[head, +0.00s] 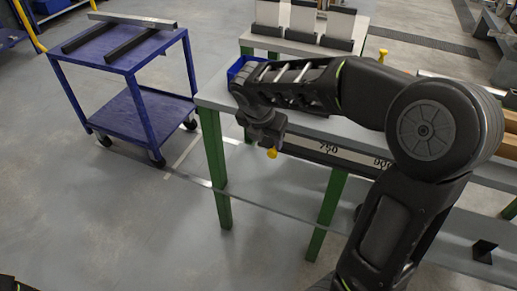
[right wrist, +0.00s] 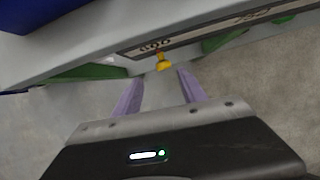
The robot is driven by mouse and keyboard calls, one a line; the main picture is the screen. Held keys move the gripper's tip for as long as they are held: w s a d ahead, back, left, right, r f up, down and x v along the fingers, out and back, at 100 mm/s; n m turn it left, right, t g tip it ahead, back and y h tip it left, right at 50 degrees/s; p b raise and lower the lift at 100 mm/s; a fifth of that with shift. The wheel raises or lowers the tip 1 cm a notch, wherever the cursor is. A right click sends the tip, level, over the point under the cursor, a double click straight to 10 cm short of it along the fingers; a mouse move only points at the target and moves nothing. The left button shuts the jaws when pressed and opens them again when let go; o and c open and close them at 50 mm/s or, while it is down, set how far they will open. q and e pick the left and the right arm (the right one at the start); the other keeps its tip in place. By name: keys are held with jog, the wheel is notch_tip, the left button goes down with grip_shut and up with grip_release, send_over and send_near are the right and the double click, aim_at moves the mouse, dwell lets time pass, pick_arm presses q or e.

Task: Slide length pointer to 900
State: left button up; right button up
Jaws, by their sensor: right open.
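The yellow length pointer (head: 272,153) hangs at the front edge of the table, left of the 750 mark on the scale strip (head: 345,157). A 900 mark shows further right, partly behind my arm. My right gripper (head: 268,136) is at the pointer, pointing at the table's front edge. In the right wrist view, the yellow pointer (right wrist: 162,63) is at the tips of the two open fingers (right wrist: 163,76), roughly centred between them. Whether either finger touches it I cannot tell. A number beside the pointer looks upside down, like 600. My left gripper is not in view.
The grey table (head: 217,95) on green legs carries a blue bin (head: 240,68), partly behind my arm. Another yellow knob (head: 382,55) stands at the back. A blue cart (head: 95,48) with metal bars stands at left. Floor in front of the table's left end is clear.

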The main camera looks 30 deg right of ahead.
aim_at(272, 151)
jog(key=shift+s+d+n, duration=0.1)
jog(key=shift+s+n, duration=0.1)
jog(key=shift+n, duration=0.2)
jog(key=shift+f, duration=0.15)
jog(key=b+x, duration=0.1)
jog(key=x, duration=0.6)
jog(key=shift+d+f+b, duration=0.15)
jog(key=shift+f+b, duration=0.15)
jog(key=shift+b, duration=0.1)
grip_shut()
dwell(1.0)
